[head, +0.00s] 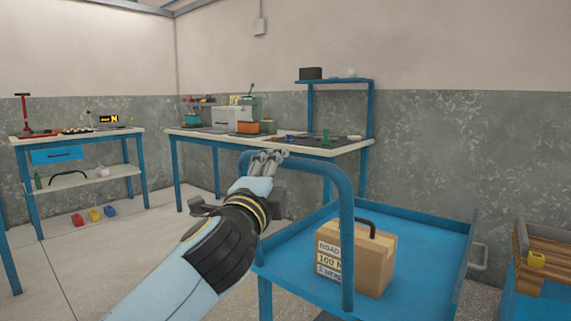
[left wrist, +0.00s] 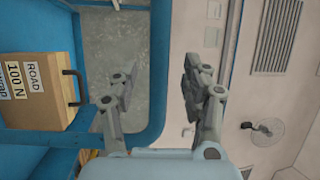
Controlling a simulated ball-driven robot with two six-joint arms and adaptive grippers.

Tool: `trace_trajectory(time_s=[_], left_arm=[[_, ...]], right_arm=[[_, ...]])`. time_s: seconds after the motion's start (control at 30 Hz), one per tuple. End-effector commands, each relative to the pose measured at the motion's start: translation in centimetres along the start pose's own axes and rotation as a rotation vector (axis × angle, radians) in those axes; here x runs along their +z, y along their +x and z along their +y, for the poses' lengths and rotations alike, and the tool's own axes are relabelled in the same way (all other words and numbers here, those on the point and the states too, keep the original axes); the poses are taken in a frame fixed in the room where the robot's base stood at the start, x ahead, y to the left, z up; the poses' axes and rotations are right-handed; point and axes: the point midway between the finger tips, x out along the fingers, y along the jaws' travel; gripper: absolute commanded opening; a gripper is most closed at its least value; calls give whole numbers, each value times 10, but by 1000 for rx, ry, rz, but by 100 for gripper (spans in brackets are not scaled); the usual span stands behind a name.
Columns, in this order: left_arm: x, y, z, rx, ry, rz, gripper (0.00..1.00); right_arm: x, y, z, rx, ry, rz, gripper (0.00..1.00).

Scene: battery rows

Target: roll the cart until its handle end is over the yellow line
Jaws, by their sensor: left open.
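The cart (head: 420,240) is a blue, flat-decked trolley at the right of the head view. Its tubular handle (head: 347,235) rises at its near left end and also shows in the left wrist view (left wrist: 158,60). My left gripper (head: 267,158) is open at the handle's top bar. In the left wrist view the bar appears between the two spread fingers; I cannot tell whether they touch it. A cardboard box (head: 372,262) with a dark carry handle and ROAD and 100 N labels rests on the deck. No yellow line shows. My right gripper is out of view.
A workbench (head: 350,147) with tools stands behind the cart along the wall. Another bench (head: 85,174) is at the left, with small coloured bins below. A blue stand with wooden items (head: 548,248) is at the far right. Floor (head: 130,245) left of the cart is clear.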

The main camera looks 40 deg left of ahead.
Motion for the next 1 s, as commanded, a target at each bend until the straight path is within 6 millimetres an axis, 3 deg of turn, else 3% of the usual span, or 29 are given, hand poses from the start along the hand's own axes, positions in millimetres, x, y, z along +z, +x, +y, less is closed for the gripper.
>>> trace_trajectory(time_s=[0.1, 0.3, 0.67, 1.0], left_arm=[[0, 24, -1, -3, 1, 1, 48], [0, 48, 1, 0, 0, 1, 48], [0, 53, 1, 1, -1, 1, 48], [0, 53, 1, 2, -1, 1, 3]], right_arm=[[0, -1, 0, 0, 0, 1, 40], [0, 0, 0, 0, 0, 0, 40], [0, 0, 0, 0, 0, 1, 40], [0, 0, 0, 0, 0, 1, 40]])
